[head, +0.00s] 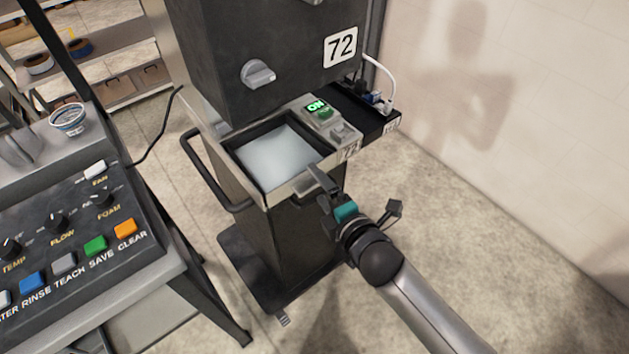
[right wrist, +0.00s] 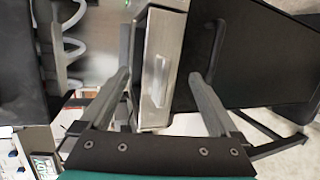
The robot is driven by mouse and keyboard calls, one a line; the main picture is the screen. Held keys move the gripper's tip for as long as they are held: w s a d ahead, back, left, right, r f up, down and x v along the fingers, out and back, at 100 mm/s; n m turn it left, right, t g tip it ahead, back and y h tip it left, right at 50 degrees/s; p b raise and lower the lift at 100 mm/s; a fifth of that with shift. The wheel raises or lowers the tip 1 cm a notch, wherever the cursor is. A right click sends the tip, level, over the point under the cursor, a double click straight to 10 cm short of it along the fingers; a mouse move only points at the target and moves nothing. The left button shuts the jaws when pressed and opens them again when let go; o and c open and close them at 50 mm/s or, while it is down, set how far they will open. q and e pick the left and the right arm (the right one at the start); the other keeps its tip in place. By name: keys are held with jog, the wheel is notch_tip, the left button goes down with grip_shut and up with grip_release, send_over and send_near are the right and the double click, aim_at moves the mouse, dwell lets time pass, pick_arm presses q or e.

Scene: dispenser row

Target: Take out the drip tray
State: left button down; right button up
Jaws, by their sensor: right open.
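The drip tray (head: 288,190) sits in the dispenser marked 72 (head: 270,45), below its dark body and knob. Its top shows a pale surface inside a dark border, with a metal front edge. In the right wrist view the metal front (right wrist: 168,35) carries a pale bar handle (right wrist: 159,80). My right gripper (head: 318,184) is at the tray's front right edge, and its fingers also show in the right wrist view (right wrist: 160,75). They are open, one on each side of the handle, with nothing held. Whether they touch the front cannot be told. My left gripper is out of view.
A lit green ON switch (head: 317,107) and a black strip with plugs (head: 375,105) are right of the tray. A dark side rail (head: 205,172) is on the left. A control console (head: 70,235) stands at left. The floor at right is clear up to the wall.

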aim_at(314, 180)
jog(key=shift+x, duration=1.65)
jog(key=shift+c, duration=0.3)
grip_shut()
jog(key=shift+r, duration=0.25)
